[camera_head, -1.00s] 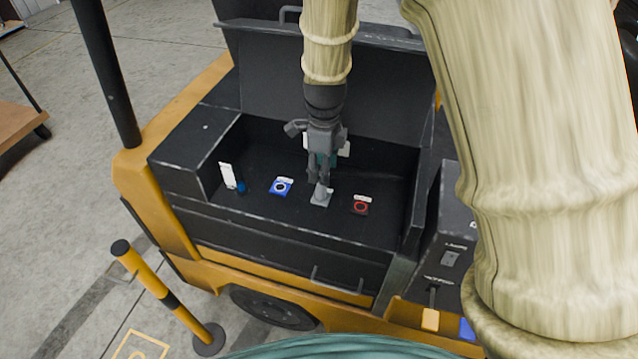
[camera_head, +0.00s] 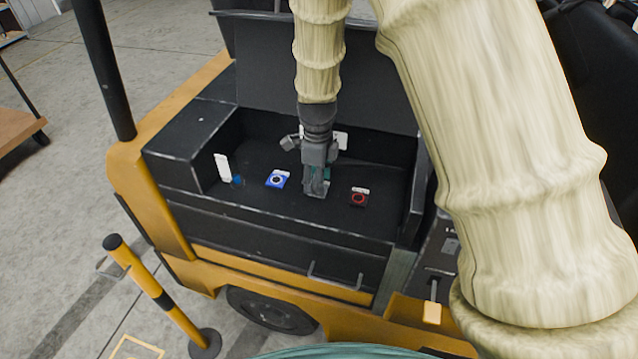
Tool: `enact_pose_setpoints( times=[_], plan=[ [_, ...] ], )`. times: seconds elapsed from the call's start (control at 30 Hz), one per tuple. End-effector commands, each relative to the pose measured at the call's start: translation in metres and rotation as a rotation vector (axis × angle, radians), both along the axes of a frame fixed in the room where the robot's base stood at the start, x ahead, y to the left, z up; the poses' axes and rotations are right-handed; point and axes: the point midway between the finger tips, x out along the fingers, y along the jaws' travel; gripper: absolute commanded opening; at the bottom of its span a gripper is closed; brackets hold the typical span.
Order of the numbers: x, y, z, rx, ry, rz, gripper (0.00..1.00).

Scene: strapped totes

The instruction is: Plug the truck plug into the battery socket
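In the head view, an open black battery bay in the truck holds a blue square fitting with a dark round centre (camera_head: 277,180) and a red-ringed dark one (camera_head: 359,197). Each has a small white label beside it. I cannot tell for sure which of these is the battery socket or the truck plug. My gripper (camera_head: 316,187) points down between them, low near the bay floor. It covers the spot of a small grey piece, which is now mostly hidden. The fingers are too small and overlapped to show whether they hold it.
A white tag (camera_head: 222,167) stands at the bay's left, with a small blue piece (camera_head: 238,181) beside it. The raised black lid (camera_head: 270,60) is behind, and the bay's front wall (camera_head: 290,226) is nearer. A yellow-black post (camera_head: 160,293) stands at lower left.

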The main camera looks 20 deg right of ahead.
Motion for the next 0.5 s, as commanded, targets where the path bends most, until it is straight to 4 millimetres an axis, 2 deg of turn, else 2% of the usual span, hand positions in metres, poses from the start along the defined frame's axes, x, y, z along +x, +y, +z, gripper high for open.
enact_pose_setpoints(
  times=[0.13, 0.5],
  plan=[
    [0.0001, -0.0014, -0.0102, -0.001, -0.001, -0.001, 0.48],
    [0.0002, 0.0002, -0.0113, -0.001, -0.001, 0.001, 0.48]
  ],
)
